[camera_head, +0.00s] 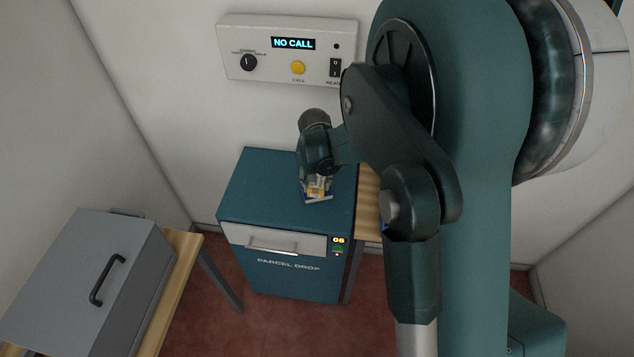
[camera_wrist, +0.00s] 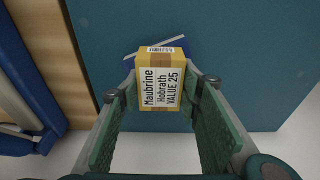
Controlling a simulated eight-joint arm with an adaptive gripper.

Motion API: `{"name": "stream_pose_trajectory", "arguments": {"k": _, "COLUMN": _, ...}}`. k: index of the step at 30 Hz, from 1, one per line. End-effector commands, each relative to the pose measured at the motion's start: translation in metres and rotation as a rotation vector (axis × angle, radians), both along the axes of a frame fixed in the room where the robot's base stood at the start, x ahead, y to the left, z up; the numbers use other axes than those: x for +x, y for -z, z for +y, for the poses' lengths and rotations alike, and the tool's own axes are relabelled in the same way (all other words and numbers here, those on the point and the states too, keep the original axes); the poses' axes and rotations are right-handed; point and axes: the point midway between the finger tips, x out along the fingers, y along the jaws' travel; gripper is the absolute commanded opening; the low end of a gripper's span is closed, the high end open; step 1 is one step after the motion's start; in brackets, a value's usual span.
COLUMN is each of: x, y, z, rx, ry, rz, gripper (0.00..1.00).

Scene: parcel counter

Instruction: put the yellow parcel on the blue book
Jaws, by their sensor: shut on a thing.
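The yellow parcel (camera_wrist: 165,88), a small box with a white label and brown tape, is between the fingers of my gripper (camera_wrist: 165,100) in the wrist view. The gripper is shut on it. In the head view the parcel (camera_head: 318,186) shows below my gripper (camera_head: 317,180), over the top of the teal parcel-drop cabinet. A flat blue thing with a pale edge, apparently the blue book (camera_wrist: 172,43), shows just behind the parcel, partly hidden by it. It also shows under the parcel in the head view (camera_head: 319,200). I cannot tell whether parcel and book touch.
The teal cabinet (camera_head: 265,180) has bare top around the book. A wooden counter (camera_head: 368,195) adjoins it at right, partly hidden by my arm. A blue thing with pale bands (camera_wrist: 38,95) is at left in the wrist view. A grey box (camera_head: 80,260) stands at left.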

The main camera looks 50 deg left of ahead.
Motion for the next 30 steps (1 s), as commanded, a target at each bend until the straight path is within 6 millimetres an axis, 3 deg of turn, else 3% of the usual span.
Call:
{"name": "stream_pose_trajectory", "arguments": {"k": 5, "x": 0.0, "y": 0.004, "z": 0.0, "rx": 0.0, "ry": 0.0, "rz": 0.0, "gripper": 0.21}}
{"name": "stream_pose_trajectory", "arguments": {"k": 6, "x": 0.0, "y": 0.003, "z": 0.0, "rx": 0.0, "ry": 0.0, "rz": 0.0, "gripper": 0.39}}
{"name": "stream_pose_trajectory", "arguments": {"k": 9, "x": 0.0, "y": 0.003, "z": 0.0, "rx": 0.0, "ry": 0.0, "rz": 0.0, "gripper": 0.5}}
{"name": "stream_pose_trajectory", "arguments": {"k": 23, "x": 0.0, "y": 0.0, "z": 0.0, "rx": 0.0, "ry": 0.0, "rz": 0.0, "gripper": 0.5}}
{"name": "stream_pose_trajectory", "arguments": {"k": 30, "x": -0.002, "y": -0.016, "z": -0.002, "rx": 0.0, "ry": 0.0, "rz": 0.0, "gripper": 0.5}}
